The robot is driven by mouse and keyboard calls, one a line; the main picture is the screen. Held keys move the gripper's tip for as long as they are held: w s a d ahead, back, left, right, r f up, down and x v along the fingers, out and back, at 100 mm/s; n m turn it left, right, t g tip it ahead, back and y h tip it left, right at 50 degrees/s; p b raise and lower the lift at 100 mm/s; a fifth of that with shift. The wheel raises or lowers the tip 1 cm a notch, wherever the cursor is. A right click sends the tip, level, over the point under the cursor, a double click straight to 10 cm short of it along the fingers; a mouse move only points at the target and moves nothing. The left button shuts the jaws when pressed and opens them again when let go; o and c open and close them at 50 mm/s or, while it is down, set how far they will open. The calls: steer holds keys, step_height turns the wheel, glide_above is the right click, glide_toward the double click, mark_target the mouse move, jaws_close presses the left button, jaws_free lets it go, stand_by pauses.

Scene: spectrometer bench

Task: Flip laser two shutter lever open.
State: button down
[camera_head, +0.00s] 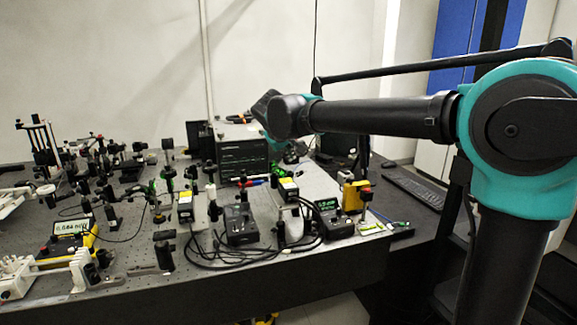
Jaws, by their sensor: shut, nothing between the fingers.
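Two small black boxes with yellow-and-white labels stand on posts on the optical bench. One labelled box (185,207) is left of centre and the other labelled box (288,189) is near centre. They look like laser heads, but I cannot read which is laser two. No shutter lever can be made out at this size. My arm reaches from the right over the back of the bench, its far end above and behind the right labelled box. My gripper's fingers cannot be made out there; the arm's far end hides that area.
The perforated bench (135,262) is crowded with posts and optics. A black controller (240,224) and a green-display controller (330,218) stand in front, with looped cables. A yellow meter (76,238) is at left.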

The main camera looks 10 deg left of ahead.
steer(key=v, duration=0.9)
steer(key=s+d+f+m+g+h, duration=0.1)
steer(key=d+f+m+g, duration=0.1)
steer(key=d+f, duration=0.9)
steer(key=d+f+m+g, duration=0.1)
steer(key=d+f+m, duration=0.1)
steer(key=d+f, duration=0.9)
steer(key=s+d+f+m+g+y, duration=0.1)
steer(key=s+d+f+m, duration=0.3)
steer(key=s+d+f, duration=1.1)
steer(key=s+d, duration=0.2)
steer(key=s, duration=0.1)
steer(key=shift+f+g, duration=0.25)
steer(key=shift+g, duration=0.15)
